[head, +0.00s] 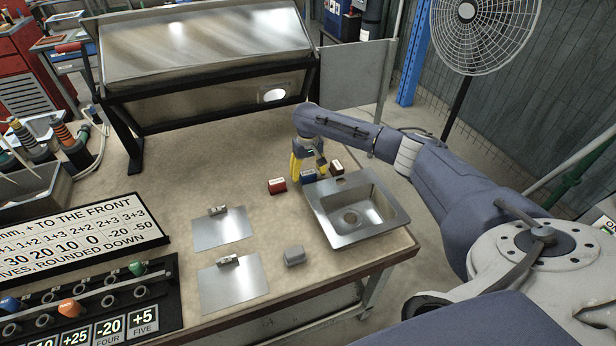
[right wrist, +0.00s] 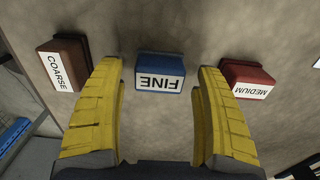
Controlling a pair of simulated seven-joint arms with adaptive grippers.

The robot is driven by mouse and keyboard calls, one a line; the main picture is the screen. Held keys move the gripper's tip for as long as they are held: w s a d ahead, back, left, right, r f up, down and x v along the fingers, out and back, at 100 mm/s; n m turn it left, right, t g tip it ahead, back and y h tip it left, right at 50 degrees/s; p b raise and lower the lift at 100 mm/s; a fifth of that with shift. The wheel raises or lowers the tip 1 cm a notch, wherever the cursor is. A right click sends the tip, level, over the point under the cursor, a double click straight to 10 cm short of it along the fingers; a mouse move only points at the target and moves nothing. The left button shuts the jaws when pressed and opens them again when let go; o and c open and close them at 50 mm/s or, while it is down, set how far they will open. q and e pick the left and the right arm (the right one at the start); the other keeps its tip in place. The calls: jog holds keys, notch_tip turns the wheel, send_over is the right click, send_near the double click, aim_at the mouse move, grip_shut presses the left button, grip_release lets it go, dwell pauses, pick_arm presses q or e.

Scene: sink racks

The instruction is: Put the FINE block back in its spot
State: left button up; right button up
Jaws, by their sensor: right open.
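The blue FINE block (head: 308,177) stands on the bench top between two other blocks; in the right wrist view the blue block (right wrist: 160,72) shows its white label upside down. My right gripper (head: 308,170) is open and empty, its yellow fingers pointing down at the FINE block. In the right wrist view one finger shows on each side of the block, with gaps; I cannot tell how far above it the tips are. The red MEDIUM block (right wrist: 246,82) and the brown COARSE block (right wrist: 65,65) flank it. My left gripper is out of view.
Two metal plates (head: 222,230) (head: 233,287), a small grey block (head: 294,256), a lettered sign (head: 85,233) and a peg rack (head: 100,300) are on the bench. A slanted glossy panel stands behind.

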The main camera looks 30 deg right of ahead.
aim_at(308, 173)
notch_tip(308, 173, up, 10)
dwell(0.5)
dwell(0.3)
